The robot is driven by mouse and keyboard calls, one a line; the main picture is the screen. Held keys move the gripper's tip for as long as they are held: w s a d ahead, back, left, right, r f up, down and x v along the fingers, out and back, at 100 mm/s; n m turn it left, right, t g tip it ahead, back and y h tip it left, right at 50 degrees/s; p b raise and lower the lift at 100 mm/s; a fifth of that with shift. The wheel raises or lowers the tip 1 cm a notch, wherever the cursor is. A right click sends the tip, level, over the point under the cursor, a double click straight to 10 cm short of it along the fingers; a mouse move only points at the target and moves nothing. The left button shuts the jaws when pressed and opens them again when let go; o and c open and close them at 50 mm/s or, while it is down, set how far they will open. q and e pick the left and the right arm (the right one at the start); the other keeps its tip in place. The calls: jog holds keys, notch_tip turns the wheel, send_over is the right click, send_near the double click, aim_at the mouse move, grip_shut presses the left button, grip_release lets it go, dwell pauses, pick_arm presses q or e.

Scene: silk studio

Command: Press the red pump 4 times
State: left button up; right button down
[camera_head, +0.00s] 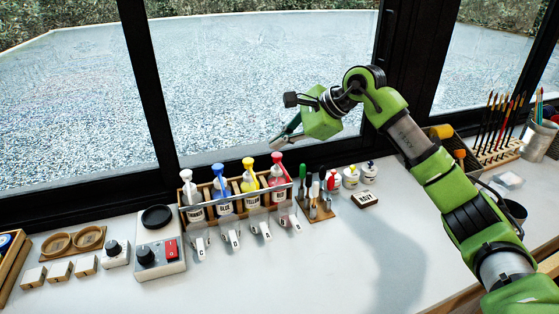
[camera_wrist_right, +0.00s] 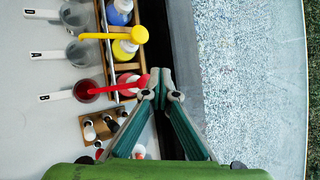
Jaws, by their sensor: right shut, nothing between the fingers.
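The red pump (camera_head: 277,158) tops the bottle at the right end of a wooden rack (camera_head: 184,212) on the white table. In the wrist view the red pump (camera_wrist_right: 128,86) has a long spout pointing left, over a small cup (camera_wrist_right: 86,91) with some red in it. My right gripper (camera_head: 279,146) is shut and empty, tilted down just above the pump. In the wrist view the right gripper's closed tips (camera_wrist_right: 162,84) overlap the pump's head; I cannot tell whether they touch. My left gripper is not in view.
A yellow pump (camera_head: 249,163), a blue pump (camera_head: 218,171) and a white pump (camera_head: 186,177) stand left of the red one. Handled cups sit in front. A tool holder (camera_head: 318,213) with small tools stands close on the right. The window frame is behind. The front table is clear.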

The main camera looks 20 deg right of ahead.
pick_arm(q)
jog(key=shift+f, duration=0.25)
pick_arm(e)
jog(key=shift+f, duration=0.4)
pick_arm(q)
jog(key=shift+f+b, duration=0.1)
jog(key=shift+b, duration=0.2)
pick_arm(e)
jog(key=shift+f, duration=0.1)
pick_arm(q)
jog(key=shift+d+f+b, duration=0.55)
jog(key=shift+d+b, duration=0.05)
pick_arm(e)
jog(key=shift+s+f, duration=0.1)
jog(key=shift+f, duration=0.8)
jog(key=shift+r, duration=0.1)
jog(key=shift+r+p, duration=0.3)
jog(key=shift+p, duration=0.05)
jog(key=shift+r+p, duration=0.4)
jog(key=shift+r, duration=0.6)
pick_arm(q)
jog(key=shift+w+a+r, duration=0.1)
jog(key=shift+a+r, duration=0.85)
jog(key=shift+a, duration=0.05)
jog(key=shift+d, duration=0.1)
